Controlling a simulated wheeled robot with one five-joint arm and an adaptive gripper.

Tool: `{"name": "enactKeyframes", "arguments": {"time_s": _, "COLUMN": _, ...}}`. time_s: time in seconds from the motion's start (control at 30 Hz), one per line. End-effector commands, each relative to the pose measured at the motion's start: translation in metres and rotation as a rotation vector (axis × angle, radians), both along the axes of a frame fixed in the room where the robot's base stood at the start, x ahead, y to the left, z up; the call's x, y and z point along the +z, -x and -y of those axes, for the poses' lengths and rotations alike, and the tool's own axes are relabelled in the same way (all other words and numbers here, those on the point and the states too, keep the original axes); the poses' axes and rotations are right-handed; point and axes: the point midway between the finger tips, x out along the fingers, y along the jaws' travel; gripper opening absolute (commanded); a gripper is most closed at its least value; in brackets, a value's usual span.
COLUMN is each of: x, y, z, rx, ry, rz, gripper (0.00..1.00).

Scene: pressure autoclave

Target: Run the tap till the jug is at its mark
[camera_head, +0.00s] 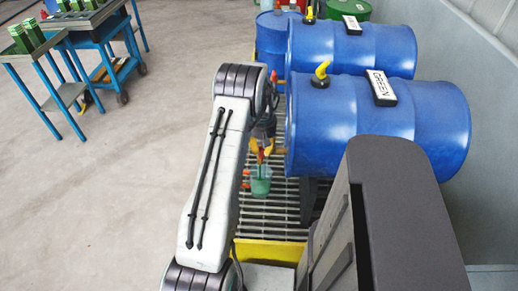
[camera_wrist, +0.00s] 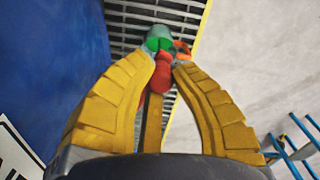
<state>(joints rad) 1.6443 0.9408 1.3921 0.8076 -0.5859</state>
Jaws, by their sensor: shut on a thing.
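A jug (camera_head: 260,187) with green contents stands on the grating below the near blue drum (camera_head: 430,115), labelled GREEN. A thin green streak shows just above the jug's mouth. The jug (camera_wrist: 158,34) also shows beyond my fingertips in the wrist view, with an orange part at its side. My gripper (camera_head: 263,146) is at the drum's front end, above the jug. In the wrist view my yellow fingers (camera_wrist: 166,62) are closed around the red tap handle (camera_wrist: 161,78). The tap's body is largely hidden by my gripper. The jug's mark and exact level are too small to tell.
A second blue drum (camera_head: 385,48) lies behind the near one, with another upright blue drum (camera_head: 272,35) and a green drum (camera_head: 349,10) further back. The grating (camera_head: 275,218) has a yellow edge. Blue carts (camera_head: 75,62) stand far left; the floor between is clear.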

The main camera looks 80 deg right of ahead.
Motion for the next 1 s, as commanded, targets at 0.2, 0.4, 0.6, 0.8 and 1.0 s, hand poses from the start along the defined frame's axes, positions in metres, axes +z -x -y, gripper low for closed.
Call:
{"name": "enactKeyframes", "arguments": {"time_s": 0.2, "x": -0.003, "y": 0.015, "z": -0.003, "rx": 0.162, "ry": -0.001, "rz": 0.0, "gripper": 0.0}}
{"name": "enactKeyframes", "arguments": {"time_s": 0.4, "x": -0.003, "y": 0.019, "z": -0.004, "rx": 0.225, "ry": -0.004, "rz": 0.001, "gripper": 0.0}}
{"name": "enactKeyframes", "arguments": {"time_s": 0.6, "x": -0.003, "y": 0.019, "z": -0.005, "rx": 0.228, "ry": -0.005, "rz": 0.0, "gripper": 0.0}}
{"name": "enactKeyframes", "arguments": {"time_s": 0.8, "x": -0.003, "y": 0.019, "z": -0.005, "rx": 0.227, "ry": -0.005, "rz": 0.0, "gripper": 0.32}}
{"name": "enactKeyframes", "arguments": {"time_s": 1.0, "x": -0.002, "y": 0.019, "z": -0.004, "rx": 0.226, "ry": -0.003, "rz": 0.0, "gripper": 0.49}}
